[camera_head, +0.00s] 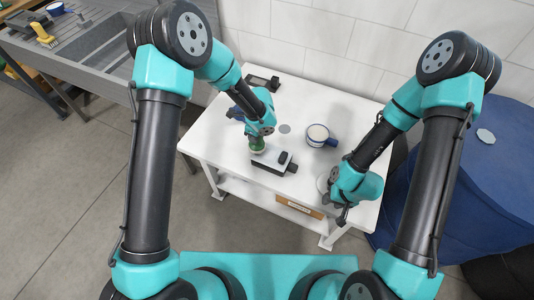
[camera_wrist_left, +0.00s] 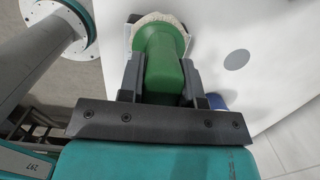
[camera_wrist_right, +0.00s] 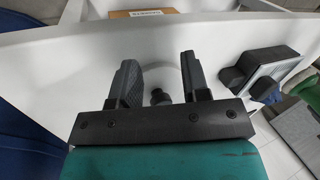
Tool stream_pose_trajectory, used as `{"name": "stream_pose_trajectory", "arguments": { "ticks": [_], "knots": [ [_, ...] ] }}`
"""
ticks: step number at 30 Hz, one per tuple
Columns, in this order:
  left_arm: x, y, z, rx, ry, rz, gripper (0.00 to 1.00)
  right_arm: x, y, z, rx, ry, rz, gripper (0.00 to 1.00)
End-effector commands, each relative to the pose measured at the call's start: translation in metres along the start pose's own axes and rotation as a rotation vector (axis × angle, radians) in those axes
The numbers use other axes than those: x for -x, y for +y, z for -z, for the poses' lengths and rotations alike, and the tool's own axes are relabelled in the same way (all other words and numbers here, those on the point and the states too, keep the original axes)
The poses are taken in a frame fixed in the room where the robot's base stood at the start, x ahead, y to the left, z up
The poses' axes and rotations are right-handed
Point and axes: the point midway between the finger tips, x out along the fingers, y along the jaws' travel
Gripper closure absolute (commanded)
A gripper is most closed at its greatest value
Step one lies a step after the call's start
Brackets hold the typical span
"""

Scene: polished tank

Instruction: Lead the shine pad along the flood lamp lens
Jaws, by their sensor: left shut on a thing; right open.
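The shine pad (camera_wrist_left: 160,22) has a green handle and a pale fluffy face; it also shows in the head view (camera_head: 257,146). My left gripper (camera_wrist_left: 160,72) is shut on the green handle. The flood lamp (camera_head: 272,166) is a dark box with a pale lens, lying on the white table; it also shows in the right wrist view (camera_wrist_right: 268,72). The pad is at the lamp's left end, over the lens; whether it touches is hard to tell. My right gripper (camera_wrist_right: 158,80) is open and apart from the lamp, near the table's right front.
A blue-and-white mug (camera_head: 318,136) and a flat grey disc (camera_head: 285,129) are behind the lamp. A dark object (camera_head: 262,83) lies at the table's back. A pale round thing with a dark knob (camera_wrist_right: 160,97) is by my right gripper. A blue barrel (camera_head: 480,170) stands right.

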Motion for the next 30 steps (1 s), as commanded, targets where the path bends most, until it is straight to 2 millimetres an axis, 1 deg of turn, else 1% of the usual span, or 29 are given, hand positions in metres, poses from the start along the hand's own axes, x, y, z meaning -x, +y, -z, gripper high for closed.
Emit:
{"name": "stream_pose_trajectory", "arguments": {
  "ticks": [5,11,30],
  "knots": [
    [-0.001,0.0,0.0,0.001,0.0,0.0,1.0,0.0,0.0,0.0,0.0,0.0,0.0,0.57],
    [-0.012,0.0,0.002,0.0,0.0,-0.001,1.0,0.0,0.0,0.0,0.0,0.0,0.0,0.57],
    [-0.017,0.0,0.002,0.0,0.0,0.0,1.0,0.0,0.0,0.0,0.0,0.0,0.0,0.57]
  ]
}}
